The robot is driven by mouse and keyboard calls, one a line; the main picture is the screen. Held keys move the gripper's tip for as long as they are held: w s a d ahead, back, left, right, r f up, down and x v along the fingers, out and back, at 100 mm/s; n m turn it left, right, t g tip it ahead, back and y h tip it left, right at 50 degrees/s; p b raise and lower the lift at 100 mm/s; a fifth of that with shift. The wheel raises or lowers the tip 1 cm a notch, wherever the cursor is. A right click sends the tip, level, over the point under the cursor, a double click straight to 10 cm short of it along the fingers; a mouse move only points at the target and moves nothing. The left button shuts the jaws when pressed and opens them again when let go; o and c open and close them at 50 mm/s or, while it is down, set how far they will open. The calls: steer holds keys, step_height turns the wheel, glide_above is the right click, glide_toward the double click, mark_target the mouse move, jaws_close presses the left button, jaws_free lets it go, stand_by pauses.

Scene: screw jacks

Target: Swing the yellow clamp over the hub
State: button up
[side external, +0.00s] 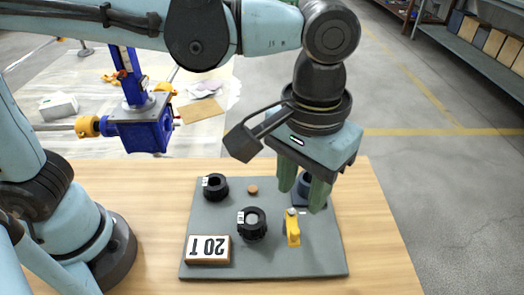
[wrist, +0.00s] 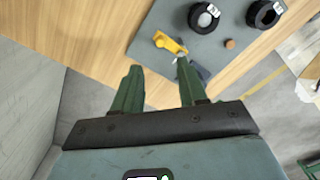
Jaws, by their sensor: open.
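The yellow clamp (side external: 293,232) stands on the grey board, toward its right side. It also shows in the wrist view (wrist: 170,44), beyond my fingertips. My gripper (side external: 300,198) is open and empty, its green fingers apart above the board's right side, behind the clamp in the side view. A black ring-shaped part with a light centre (side external: 252,223) stands left of the clamp. A dark blue-grey part (side external: 305,183) is partly hidden behind my fingers. I cannot tell for certain which part is the hub.
The grey board (side external: 265,262) lies on a wooden table (side external: 385,270). A blue screw jack (side external: 140,125) stands behind, left.

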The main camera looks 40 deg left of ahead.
mark_target(295, 230)
step_height(295, 230, down, 10)
steer(key=shift+f, duration=0.15)
stand_by(0.3)
jaws_close()
